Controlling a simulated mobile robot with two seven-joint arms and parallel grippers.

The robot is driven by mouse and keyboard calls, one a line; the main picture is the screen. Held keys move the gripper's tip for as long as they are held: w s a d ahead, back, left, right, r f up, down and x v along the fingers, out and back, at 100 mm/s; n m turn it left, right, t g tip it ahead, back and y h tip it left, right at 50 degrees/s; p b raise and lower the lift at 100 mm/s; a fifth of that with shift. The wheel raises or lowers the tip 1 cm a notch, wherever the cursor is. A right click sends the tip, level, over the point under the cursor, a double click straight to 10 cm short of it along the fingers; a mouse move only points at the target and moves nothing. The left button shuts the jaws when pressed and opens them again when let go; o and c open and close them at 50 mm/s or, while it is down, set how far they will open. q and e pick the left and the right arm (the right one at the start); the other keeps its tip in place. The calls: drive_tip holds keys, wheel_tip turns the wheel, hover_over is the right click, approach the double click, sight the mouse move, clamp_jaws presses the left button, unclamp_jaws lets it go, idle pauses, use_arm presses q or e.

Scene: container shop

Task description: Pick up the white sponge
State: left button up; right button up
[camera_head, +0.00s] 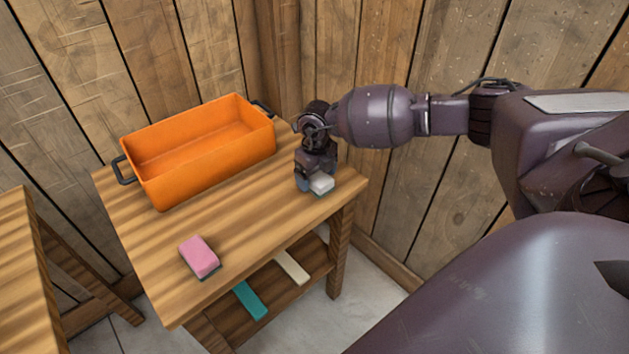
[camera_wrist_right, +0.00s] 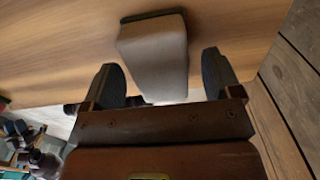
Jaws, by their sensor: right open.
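The white sponge (camera_head: 321,184) lies on the wooden table near its right edge. It also shows in the right wrist view (camera_wrist_right: 155,55), with its near end between the two fingers. My right gripper (camera_head: 313,184) is over the sponge and partly hides it in the head view. In the right wrist view the right gripper (camera_wrist_right: 165,78) is open, with a dark finger on each side of the sponge and visible gaps to both. My left gripper is not in view.
An orange bin (camera_head: 205,165) with dark handles stands at the back of the table (camera_head: 255,215). A pink sponge (camera_head: 200,257) lies near the front left. A teal item (camera_head: 250,300) and a cream item (camera_head: 293,267) lie on the lower shelf. Wooden walls (camera_head: 390,190) stand close behind.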

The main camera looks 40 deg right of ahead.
drive_tip(key=shift+f, duration=0.1)
drive_tip(key=c, duration=1)
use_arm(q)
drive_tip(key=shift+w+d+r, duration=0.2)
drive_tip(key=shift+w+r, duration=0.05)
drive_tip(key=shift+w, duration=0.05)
use_arm(e)
drive_tip(key=shift+r, duration=0.25)
wheel_tip(320, 180, up, 11)
drive_tip(key=p, duration=0.2)
wheel_tip(320, 180, up, 8)
drive_tip(key=p, duration=0.1)
hover_over(316, 175)
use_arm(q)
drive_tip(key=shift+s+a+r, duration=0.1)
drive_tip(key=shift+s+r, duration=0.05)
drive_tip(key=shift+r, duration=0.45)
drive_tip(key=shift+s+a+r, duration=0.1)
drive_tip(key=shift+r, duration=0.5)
use_arm(e)
drive_tip(key=shift+d+r, duration=0.1)
drive_tip(key=shift+r, duration=0.15)
